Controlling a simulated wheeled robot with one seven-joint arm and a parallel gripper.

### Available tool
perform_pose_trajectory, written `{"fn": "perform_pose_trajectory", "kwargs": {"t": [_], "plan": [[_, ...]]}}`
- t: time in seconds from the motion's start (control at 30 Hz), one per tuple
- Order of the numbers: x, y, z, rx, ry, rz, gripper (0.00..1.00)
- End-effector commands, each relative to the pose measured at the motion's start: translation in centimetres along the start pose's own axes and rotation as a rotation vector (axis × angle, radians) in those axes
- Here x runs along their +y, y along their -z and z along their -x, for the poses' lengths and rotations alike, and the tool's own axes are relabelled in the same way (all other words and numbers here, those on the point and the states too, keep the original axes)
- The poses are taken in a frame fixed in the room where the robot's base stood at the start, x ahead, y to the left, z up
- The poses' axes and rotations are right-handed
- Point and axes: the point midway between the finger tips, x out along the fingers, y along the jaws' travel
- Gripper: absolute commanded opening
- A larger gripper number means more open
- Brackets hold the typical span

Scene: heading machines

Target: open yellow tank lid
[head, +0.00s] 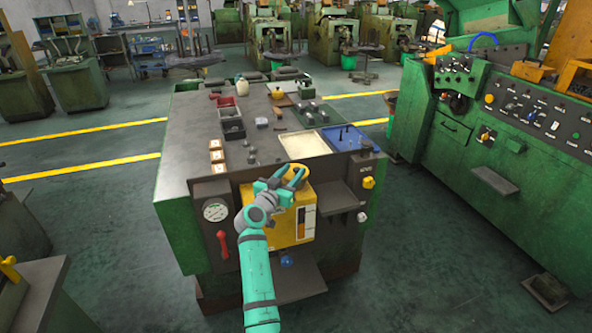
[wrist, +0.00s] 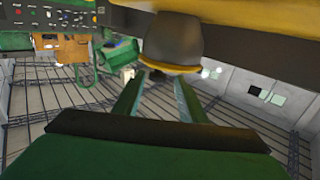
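The yellow tank (head: 285,218) is mounted on the front of the green machine. Its yellow lid (head: 296,174) shows at the top, partly hidden by my gripper (head: 280,180), which is right beside it. In the wrist view my gripper (wrist: 157,88) has its two fingers apart, with nothing seen between them. A dark rounded part with a yellow rim (wrist: 172,42) shows just beyond and above the fingertips there. I cannot tell whether a finger touches the lid.
A gauge (head: 215,212) and a red handle (head: 222,244) are left of the tank on the machine's front panel. A yellow knob (head: 368,182) is to its right. The worktop holds a blue tray (head: 347,137) and several small parts. A green control machine (head: 500,120) stands at right.

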Motion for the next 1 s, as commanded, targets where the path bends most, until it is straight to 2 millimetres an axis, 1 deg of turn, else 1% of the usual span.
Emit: {"fn": "perform_pose_trajectory", "kwargs": {"t": [0.03,0.1,0.2,0.53,0.57,0.6,0.67,0.7,0.73,1.0], "plan": [[0.3,0.0,-0.8,-0.001,-0.005,0.001,0.38],[0.5,0.0,-1.5,0.001,-0.006,0.0,0.38],[0.5,0.0,-2.1,0.0,-0.006,0.001,0.38],[0.4,-0.1,-2.4,0.0,-0.005,0.0,0.38],[0.4,-0.1,-2.4,0.0,-0.005,0.0,0.35],[0.4,-0.1,-2.4,0.0,-0.004,0.0,0.26],[0.4,-0.1,-2.3,0.0,-0.004,0.0,0.12],[0.4,-0.1,-2.3,0.0,-0.004,0.0,0.02],[0.3,-0.1,-2.3,0.0,-0.004,0.0,0.0],[0.6,0.1,-2.5,-0.008,-0.006,0.007,0.0]]}}
